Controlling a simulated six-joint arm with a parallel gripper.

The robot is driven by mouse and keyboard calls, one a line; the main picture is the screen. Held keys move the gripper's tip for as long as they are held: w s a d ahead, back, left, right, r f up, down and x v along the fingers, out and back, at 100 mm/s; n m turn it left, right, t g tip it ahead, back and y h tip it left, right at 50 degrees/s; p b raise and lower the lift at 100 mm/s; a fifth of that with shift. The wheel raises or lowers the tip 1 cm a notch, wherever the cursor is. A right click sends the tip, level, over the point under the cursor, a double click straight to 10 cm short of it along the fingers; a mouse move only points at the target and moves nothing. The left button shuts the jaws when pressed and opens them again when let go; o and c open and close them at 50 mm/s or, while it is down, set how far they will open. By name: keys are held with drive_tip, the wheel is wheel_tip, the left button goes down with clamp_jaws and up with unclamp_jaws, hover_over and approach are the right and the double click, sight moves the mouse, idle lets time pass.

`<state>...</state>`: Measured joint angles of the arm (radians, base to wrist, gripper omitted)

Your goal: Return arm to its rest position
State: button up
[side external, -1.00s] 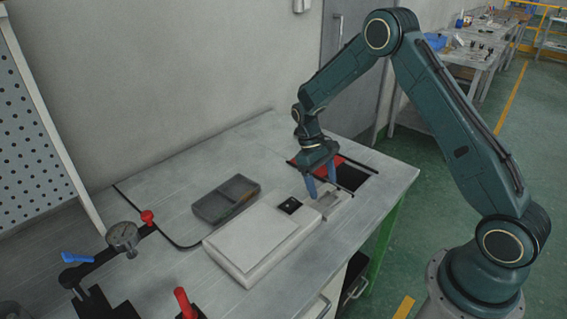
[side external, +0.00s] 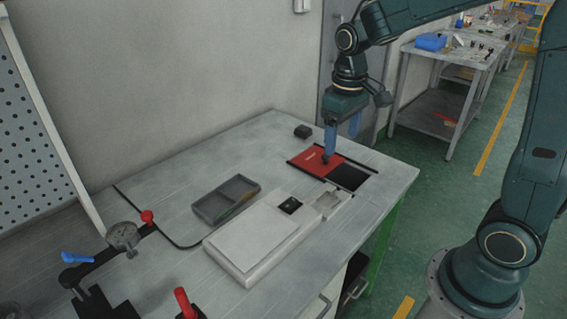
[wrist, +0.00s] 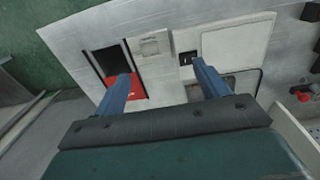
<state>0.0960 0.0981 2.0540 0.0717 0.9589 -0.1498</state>
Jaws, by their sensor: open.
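My gripper (side external: 341,142) has two blue fingers and points down above the far right part of the workbench (side external: 160,196). In the wrist view my gripper (wrist: 162,80) has its fingers spread wide with nothing between them. In the side view one finger overlaps the red panel (side external: 314,162); whether it touches cannot be told, but the gripper appears raised above the bench. My arm reaches in from the right, its upper part cut off by the picture's top edge.
A white flat-topped device (side external: 262,237) with a small light block (side external: 333,201) stands mid-bench. A grey divided tray (side external: 225,199) lies behind it. A dark opening (side external: 348,177) adjoins the red panel. A small black box (side external: 303,131) sits at the back. A dial gauge (side external: 123,236) and red-handled clamp (side external: 185,302) stand at left.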

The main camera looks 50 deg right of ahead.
drive_tip(key=s+a+r+t, duration=0.2)
drive_tip(key=s+r, duration=0.1)
drive_tip(key=s, duration=0.5)
drive_tip(key=s+a+r+t, duration=0.2)
drive_tip(key=s+r+t, duration=0.1)
drive_tip(key=s, duration=0.5)
drive_tip(key=shift+s+a+r+y, duration=0.3)
drive_tip(key=shift+s+r, duration=0.05)
drive_tip(key=shift+r, duration=0.15)
idle(0.4)
